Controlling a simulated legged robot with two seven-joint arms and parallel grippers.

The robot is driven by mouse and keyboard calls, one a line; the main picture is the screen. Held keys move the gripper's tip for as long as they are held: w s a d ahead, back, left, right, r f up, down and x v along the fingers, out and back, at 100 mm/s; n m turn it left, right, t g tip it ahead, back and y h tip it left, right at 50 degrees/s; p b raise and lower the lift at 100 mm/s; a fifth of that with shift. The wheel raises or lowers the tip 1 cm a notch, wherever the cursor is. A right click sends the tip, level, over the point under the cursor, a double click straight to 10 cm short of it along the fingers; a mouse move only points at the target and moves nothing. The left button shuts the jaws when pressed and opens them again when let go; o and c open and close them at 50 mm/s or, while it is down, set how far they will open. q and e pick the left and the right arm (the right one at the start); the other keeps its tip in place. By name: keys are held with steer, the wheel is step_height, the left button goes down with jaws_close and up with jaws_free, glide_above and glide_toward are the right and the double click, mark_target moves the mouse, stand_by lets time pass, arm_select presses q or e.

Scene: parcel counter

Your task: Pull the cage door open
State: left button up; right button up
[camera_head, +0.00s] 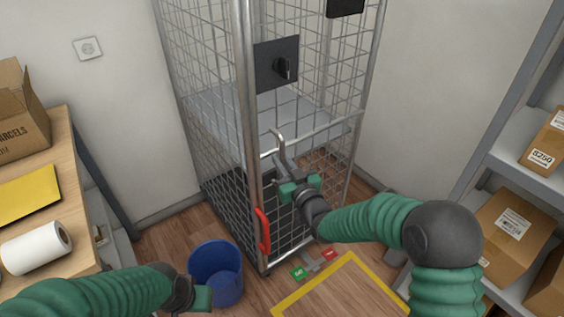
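The wire-mesh cage (190,110) stands upright in the middle of the view. Its front door (335,75) seems to sit flush in the frame. A dark latch plate (263,66) with a black knob (282,67) is high on the door's left side. A grey bar handle (275,140) is below it. My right gripper (284,168) is at the handle's lower end; its fingers overlap the bar, and I cannot tell whether they are shut on it. My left gripper (203,297) is low at the left, away from the cage, its fingers partly hidden.
A red lever (263,231) is on the cage's lower left post. A blue bin (217,271) stands on the floor left of it. Yellow tape (320,275) marks the floor in front. A wooden counter (60,140) is at left, and shelves with parcels (513,222) at right.

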jaws_close()
steer(key=shift+s, duration=0.15)
stand_by(1.0)
